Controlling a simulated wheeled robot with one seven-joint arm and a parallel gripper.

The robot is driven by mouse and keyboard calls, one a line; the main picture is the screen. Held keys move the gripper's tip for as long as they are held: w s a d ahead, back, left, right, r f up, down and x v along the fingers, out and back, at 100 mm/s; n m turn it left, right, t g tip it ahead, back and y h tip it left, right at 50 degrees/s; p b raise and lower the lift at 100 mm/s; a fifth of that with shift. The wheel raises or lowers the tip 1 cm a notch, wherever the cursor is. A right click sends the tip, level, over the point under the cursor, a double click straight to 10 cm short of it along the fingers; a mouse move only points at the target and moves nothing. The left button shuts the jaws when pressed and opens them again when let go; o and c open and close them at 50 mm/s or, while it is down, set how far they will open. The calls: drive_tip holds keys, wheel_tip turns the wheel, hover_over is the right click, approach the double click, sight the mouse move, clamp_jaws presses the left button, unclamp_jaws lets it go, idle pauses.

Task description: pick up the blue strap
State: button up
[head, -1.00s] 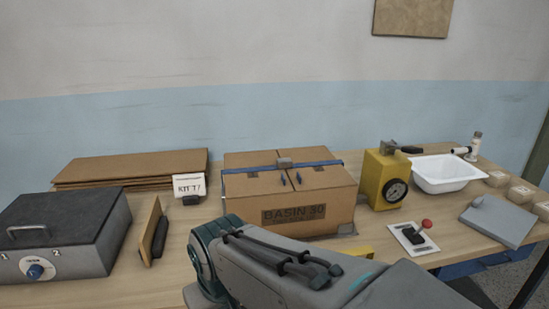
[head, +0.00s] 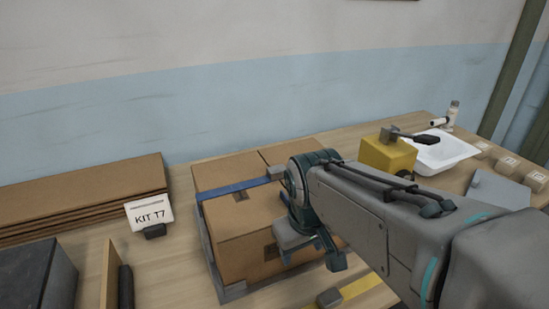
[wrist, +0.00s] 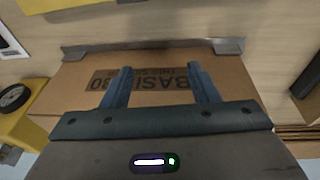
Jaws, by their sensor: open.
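The blue strap (head: 236,187) lies across the top of the cardboard box (head: 238,224) in the head view, with a grey buckle (head: 276,173) on it. My arm hides its right part. My gripper (head: 313,262) is open and empty, its fingers pointing down by the box's front right side. In the wrist view my gripper (wrist: 161,82) shows two spread fingers before the box's printed face (wrist: 150,85). The strap is not visible there. I cannot tell whether the fingers touch the box.
A yellow strap (head: 362,287) with a grey buckle lies on the table in front of the box. Stacked cardboard (head: 80,190) and a KIT T7 card (head: 150,217) stand left. A yellow device (head: 387,156) and white basin (head: 447,150) stand at the right.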

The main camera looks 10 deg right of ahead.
drive_tip(key=w+r+n, duration=0.3)
drive_tip(key=w, duration=0.1)
drive_tip(key=w+a+r+n+h, duration=0.1)
drive_tip(key=w+r+n, duration=0.2)
drive_tip(key=w, duration=0.1)
drive_tip(key=w+a+r+n+g+h, duration=0.1)
drive_tip(key=w+r+n, duration=0.2)
drive_tip(key=shift+w, duration=0.4)
drive_tip(key=w+a+r+n+h, duration=0.1)
drive_tip(key=w+a+r+n, duration=0.15)
drive_tip(key=w+n, duration=0.2)
drive_tip(key=w+a+r+n+h, duration=0.1)
drive_tip(key=w+r+n, duration=0.25)
drive_tip(key=w, duration=0.25)
drive_tip(key=n, duration=0.1)
hover_over(276, 168)
drive_tip(key=a, duration=0.3)
drive_tip(key=shift+g, duration=0.4)
drive_tip(key=f, duration=0.7)
drive_tip(key=shift+s+d+f+b, duration=0.2)
drive_tip(key=shift+s+f+b, duration=0.15)
drive_tip(key=shift+f, duration=0.05)
drive_tip(key=x, duration=0.5)
drive_tip(key=shift+d, duration=0.2)
drive_tip(key=c, duration=1.1)
